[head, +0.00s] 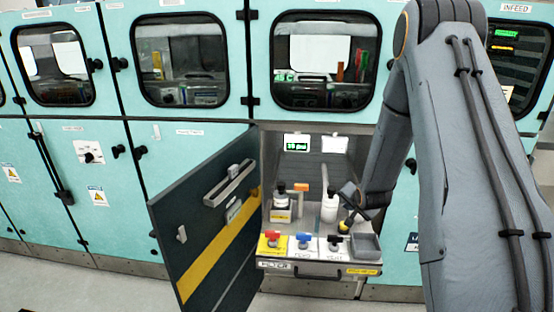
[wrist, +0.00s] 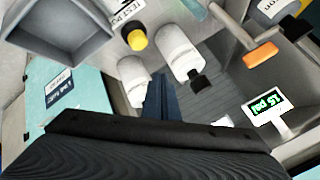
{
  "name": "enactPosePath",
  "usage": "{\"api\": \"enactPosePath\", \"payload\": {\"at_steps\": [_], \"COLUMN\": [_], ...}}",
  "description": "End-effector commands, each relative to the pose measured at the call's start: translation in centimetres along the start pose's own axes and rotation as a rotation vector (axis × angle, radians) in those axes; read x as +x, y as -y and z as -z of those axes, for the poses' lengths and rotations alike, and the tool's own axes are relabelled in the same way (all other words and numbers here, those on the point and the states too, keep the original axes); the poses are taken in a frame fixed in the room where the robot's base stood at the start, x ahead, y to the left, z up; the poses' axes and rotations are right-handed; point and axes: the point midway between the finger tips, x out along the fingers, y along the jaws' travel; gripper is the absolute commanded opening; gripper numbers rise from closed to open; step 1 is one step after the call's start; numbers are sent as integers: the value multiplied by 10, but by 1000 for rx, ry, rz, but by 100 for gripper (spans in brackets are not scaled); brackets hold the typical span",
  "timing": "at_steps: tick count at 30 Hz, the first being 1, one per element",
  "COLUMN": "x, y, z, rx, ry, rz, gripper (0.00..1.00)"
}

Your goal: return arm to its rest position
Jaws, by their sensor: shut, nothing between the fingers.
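My arm (head: 465,130) comes down from the upper right in the head view and bends into the open filter compartment. My gripper (head: 352,200) is inside it, above the shelf between a white bottle (head: 329,208) and a grey tray (head: 367,246). It is shut and holds nothing. In the wrist view my gripper (wrist: 157,98) shows as a dark narrow shape pointing up between two white bottles (wrist: 178,50); it looks apart from them, though the exact gap is unclear. The fingertips are small and partly hard to make out in the head view.
The dark compartment door (head: 205,225) stands open on the left. A yellow knob (head: 344,227) is just below my gripper. An orange handle (head: 301,187), red valve (head: 272,235) and blue valve (head: 303,237) are left. A lit pressure display (head: 297,143) hangs behind.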

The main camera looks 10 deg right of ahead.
Motion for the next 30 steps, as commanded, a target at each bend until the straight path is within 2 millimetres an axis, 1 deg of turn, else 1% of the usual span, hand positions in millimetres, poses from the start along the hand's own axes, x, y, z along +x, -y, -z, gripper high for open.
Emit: {"api": "enactPosePath", "payload": {"at_steps": [2,5,8,9,11,12,14,15,17,18,20,21,24,27,30], "x": [-7,-29,-63,-79,-104,-122,-148,-166,-194,-213,-240,-257,-295,-322,-338], "y": [4,14,26,29,32,34,35,35,33,31,27,24,14,6,0], "z": [-2,-13,-32,-41,-56,-66,-82,-93,-109,-120,-137,-147,-170,-186,-195], "rx": [-21,-90,-195,-243,-314,-362,-435,-482,-553,-600,-668,-711,-803,-868,-907], "ry": [10,47,108,139,187,221,274,309,366,403,461,499,584,648,686], "rz": [-8,-39,-82,-101,-127,-142,-162,-173,-187,-194,-201,-204,-206,-203,-199], "gripper": [0,0,0,0,0,0,0,0,0,0,0,0,0,0,0]}}
